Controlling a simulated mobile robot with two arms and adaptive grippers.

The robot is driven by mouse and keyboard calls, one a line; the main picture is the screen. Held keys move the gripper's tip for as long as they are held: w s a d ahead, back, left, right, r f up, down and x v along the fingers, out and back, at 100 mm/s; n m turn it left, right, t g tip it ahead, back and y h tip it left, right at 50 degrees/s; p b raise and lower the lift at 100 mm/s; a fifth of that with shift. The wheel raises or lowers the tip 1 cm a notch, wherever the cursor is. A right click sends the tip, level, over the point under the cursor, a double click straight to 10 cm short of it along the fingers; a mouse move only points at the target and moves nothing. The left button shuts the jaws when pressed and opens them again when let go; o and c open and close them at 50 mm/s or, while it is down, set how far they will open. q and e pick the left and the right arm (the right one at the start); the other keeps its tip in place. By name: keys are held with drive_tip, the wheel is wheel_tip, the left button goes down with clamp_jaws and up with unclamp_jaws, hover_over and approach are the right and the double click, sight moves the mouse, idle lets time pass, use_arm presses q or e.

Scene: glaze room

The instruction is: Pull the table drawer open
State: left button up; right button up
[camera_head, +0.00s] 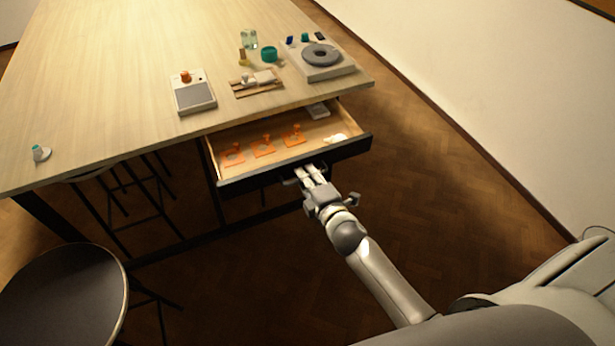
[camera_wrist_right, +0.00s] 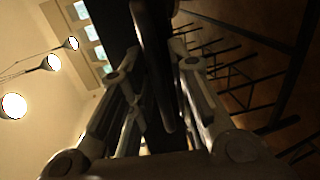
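The table drawer (camera_head: 295,167) stands pulled out from the right part of the wooden table's front edge. Its dark front faces me and its pale wooden inside is visible. My right gripper (camera_head: 309,171) is at the dark front, near its middle. In the right wrist view its two fingers lie on either side of the dark drawer handle (camera_wrist_right: 152,40) and appear shut on it. The fingertips partly hide the handle in the head view. My left gripper is in neither view.
Inside the drawer lie several orange pieces (camera_head: 263,147) and a white item (camera_head: 336,138). A round stool (camera_head: 62,295) is at lower left. Floor right of the drawer is clear.

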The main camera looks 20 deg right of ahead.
drive_tip(key=v, duration=1.2)
idle(0.5)
drive_tip(key=s+f+m+g, duration=0.2)
drive_tip(key=s+f, duration=0.1)
drive_tip(key=f, duration=0.6)
drive_tip(key=s+f+m+g, duration=0.2)
drive_tip(key=s+f+m, duration=0.15)
drive_tip(key=f, duration=0.55)
drive_tip(key=s+f+m+g, duration=0.2)
drive_tip(key=s+f+g, duration=0.1)
drive_tip(key=f, duration=0.6)
drive_tip(key=s+d+f+m+g, duration=0.1)
drive_tip(key=s+f+m+g, duration=0.2)
drive_tip(key=s+f, duration=0.6)
drive_tip(key=s+f+m+g, duration=0.4)
drive_tip(key=s+f, duration=0.5)
drive_tip(key=s, duration=0.9)
drive_tip(key=shift+d+f+m+g+h, duration=0.3)
drive_tip(key=shift+d+m, duration=0.1)
drive_tip(key=shift+m, duration=0.35)
